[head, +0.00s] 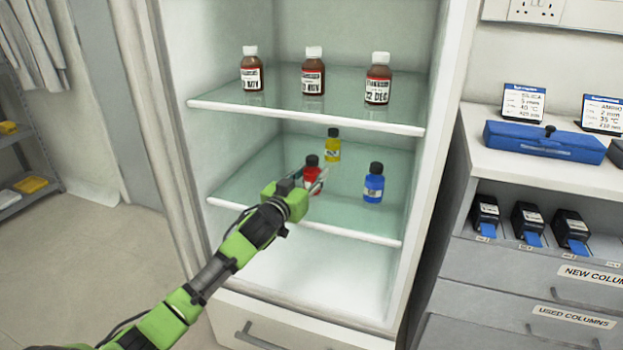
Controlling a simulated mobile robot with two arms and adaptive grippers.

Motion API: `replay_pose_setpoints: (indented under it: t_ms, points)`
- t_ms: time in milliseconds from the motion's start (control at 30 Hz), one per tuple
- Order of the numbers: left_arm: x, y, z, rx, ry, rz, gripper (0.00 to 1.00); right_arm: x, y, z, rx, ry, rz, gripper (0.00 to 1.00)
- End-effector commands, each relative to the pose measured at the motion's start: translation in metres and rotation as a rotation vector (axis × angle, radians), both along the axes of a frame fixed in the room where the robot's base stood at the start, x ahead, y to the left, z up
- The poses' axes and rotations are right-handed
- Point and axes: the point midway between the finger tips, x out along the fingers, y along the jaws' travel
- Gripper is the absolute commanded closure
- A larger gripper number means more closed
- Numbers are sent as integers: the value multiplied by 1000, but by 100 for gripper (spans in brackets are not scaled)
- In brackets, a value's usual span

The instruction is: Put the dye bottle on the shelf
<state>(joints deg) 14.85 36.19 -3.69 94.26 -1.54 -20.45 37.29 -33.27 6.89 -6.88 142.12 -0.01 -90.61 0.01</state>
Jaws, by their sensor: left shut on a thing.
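Three small dye bottles with black caps are at the lower glass shelf (345,228) of the open white cabinet. The red bottle (312,172) is at the left, partly hidden by my left gripper (318,183), which is shut on it. I cannot tell whether the red bottle touches the shelf. The yellow bottle (333,146) stands upright further back. The blue bottle (374,184) stands upright to the right. My right gripper does not show.
The upper glass shelf (300,113) holds three brown bottles (313,76) above my gripper. The cabinet's side walls bound the space. A counter with a blue case (545,142) and drawers is at the right. The cabinet floor (310,270) is clear.

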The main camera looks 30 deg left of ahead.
Motion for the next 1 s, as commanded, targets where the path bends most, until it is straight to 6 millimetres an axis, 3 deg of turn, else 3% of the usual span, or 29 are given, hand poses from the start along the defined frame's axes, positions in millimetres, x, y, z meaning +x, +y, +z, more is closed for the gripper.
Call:
replay_pose_setpoints:
  t_ms: [333, 367, 400, 800, 1000]
  points:
    - [1, 0, -2, 0, -3, 0, 91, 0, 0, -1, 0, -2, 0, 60]
    - [1, 0, -2, 0, -1, 0, 57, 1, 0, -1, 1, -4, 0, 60]
    - [1, 0, -1, 0, -2, 0, 48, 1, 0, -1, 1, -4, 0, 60]
    - [1, 0, 2, 1, -2, -1, 48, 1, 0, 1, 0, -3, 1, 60]
    - [-20, -3, 0, -1, 0, -2, 48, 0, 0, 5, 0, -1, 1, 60]
